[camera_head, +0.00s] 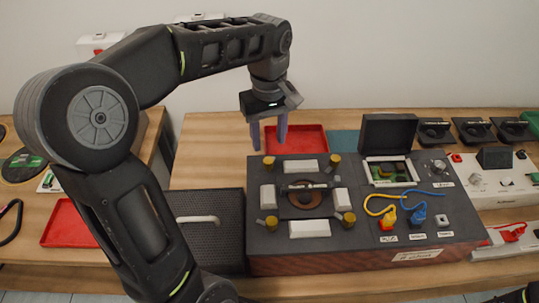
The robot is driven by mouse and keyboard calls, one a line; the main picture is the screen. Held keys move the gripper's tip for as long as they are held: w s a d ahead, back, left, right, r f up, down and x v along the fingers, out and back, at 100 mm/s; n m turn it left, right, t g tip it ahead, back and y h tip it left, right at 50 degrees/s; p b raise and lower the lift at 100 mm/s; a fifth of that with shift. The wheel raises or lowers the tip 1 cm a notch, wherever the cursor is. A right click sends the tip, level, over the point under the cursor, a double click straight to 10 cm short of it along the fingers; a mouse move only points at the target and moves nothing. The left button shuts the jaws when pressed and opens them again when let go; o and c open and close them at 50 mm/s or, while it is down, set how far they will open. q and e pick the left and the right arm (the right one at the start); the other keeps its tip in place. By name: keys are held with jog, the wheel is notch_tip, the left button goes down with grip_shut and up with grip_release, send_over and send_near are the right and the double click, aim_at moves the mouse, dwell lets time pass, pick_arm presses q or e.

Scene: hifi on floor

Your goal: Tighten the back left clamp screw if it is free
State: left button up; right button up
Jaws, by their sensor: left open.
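The dark fixture box (258,243) stands on the wooden table. Brass-coloured clamp screws sit at the corners of its clamping area. The back left clamp screw (268,161) is upright beside the back white block (300,167); nothing covers it, but I cannot tell whether it is loose or tight. The other screws are at back right (335,160), front left (271,222) and front right (349,219). My left gripper (269,139) is open, fingers pointing down, above and around the back left screw in the picture, apparently not touching it. My right gripper is not in view.
A red tray (296,140) lies behind the box, near my left fingers. An open black lid (388,136) rises at the box's back right. Blue and yellow cables (389,212) loop at its right. A dark mat (225,240) with a white rod lies left.

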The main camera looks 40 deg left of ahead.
aim_at(268, 160)
pick_arm(q)
notch_tip(268, 160, down, 7)
jog(key=shift+f+p, duration=0.1)
jog(key=shift+p, duration=0.2)
grip_shut()
dwell(0.5)
